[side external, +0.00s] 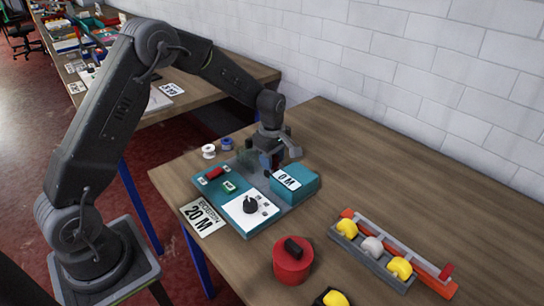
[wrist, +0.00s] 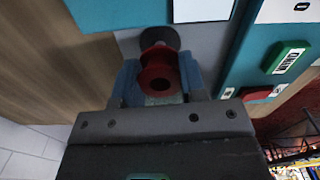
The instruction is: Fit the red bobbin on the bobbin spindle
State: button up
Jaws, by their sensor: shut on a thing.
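The red bobbin (wrist: 157,74) sits between the two blue finger pads of my gripper (wrist: 159,80) in the wrist view, its round hole facing the camera. My gripper is shut on it. A dark grey round part (wrist: 160,36), perhaps the bobbin spindle, shows just beyond the bobbin; whether the bobbin is around it or only close to it, I cannot tell. In the side view my gripper (side external: 273,160) is low at the back of the teal machine (side external: 256,222), beside its raised block (side external: 306,190). The bobbin is not clear there.
A white bobbin (side external: 208,152) and a blue bobbin (side external: 226,144) stand on the table left of my gripper. A red canister (side external: 292,263) and a rack (side external: 372,262) with yellow and grey pieces are in front.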

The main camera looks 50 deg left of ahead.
jog(key=shift+f, duration=1.3)
jog(key=o, duration=1)
notch_tip(320, 180, up, 14)
jog(key=shift+f, duration=0.1)
